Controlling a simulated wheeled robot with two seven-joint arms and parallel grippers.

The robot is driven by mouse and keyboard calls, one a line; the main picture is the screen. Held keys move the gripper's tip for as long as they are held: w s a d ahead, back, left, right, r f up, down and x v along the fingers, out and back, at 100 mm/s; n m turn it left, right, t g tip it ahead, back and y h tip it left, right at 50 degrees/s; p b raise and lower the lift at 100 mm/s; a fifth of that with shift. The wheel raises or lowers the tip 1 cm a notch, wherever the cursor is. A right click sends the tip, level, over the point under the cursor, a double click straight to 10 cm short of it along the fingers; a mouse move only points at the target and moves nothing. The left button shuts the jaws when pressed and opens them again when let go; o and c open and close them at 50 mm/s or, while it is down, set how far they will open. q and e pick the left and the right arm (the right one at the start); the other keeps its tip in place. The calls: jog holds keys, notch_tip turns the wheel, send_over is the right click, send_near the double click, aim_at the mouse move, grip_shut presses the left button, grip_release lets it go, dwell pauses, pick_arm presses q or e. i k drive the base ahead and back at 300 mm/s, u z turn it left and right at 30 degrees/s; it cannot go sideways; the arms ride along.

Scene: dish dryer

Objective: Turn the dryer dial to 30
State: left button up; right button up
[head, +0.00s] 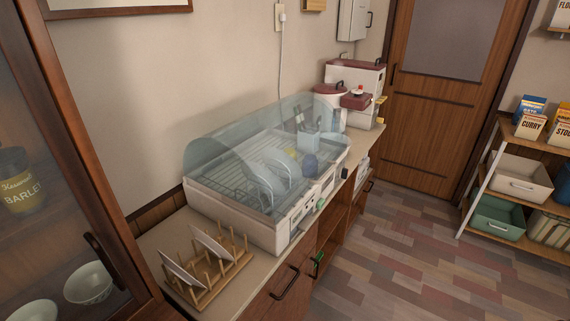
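The dish dryer (237,216) stands on the counter under a clear domed cover (215,152). Plates (272,182) and a dark blue cup (309,168) show through the cover. A control panel (302,211) runs along the dryer's front, seen at a steep angle. The dial is too small to make out clearly, and I cannot read its setting. Neither of my grippers is in view.
A wooden rack (222,266) with plates stands on the counter left of the dryer. White-and-red containers (355,76) stand beyond it. A glass-door cabinet (75,150) is at the left. The floor (410,240) in front is clear.

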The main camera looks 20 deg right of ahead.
aim_at(343, 172)
jog(key=z, duration=0.6)
jog(key=k, duration=0.8)
jog(key=z, duration=0.9)
jog(key=k, duration=0.5)
jog(key=z, duration=1.05)
jog(key=i, duration=4.1)
jog(key=u, duration=1.3)
jog(key=i, duration=1.05)
jog(key=u, duration=1.05)
